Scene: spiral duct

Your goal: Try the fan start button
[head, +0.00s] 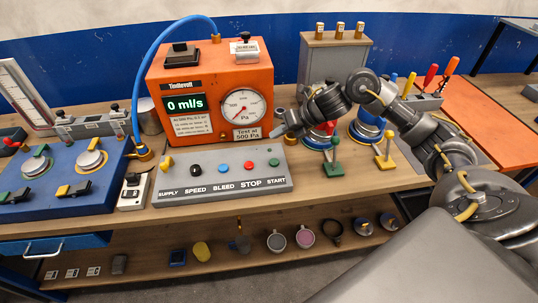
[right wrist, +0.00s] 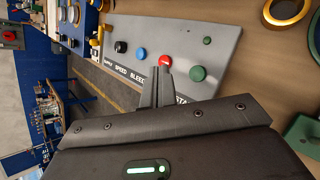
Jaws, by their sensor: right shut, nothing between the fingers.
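The grey control panel (head: 222,176) lies on the bench in front of the orange test unit. Its green button (head: 274,162) stands above the START label at the right end. It also shows in the right wrist view as the larger green button (right wrist: 197,73), beside the red STOP button (right wrist: 165,60). My right gripper (head: 279,130) is shut and empty, behind the panel's right end in the head view. In the right wrist view its closed fingertips (right wrist: 162,72) point toward the panel between the red and green buttons; I cannot see any contact. My left gripper is not in view.
The orange test unit (head: 182,144) reads 0 ml/s and carries a round gauge (head: 243,108). A green-based stand (head: 334,169) and a yellow-based stand (head: 385,163) are right of the panel. Blue valve equipment (head: 60,187) is at left.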

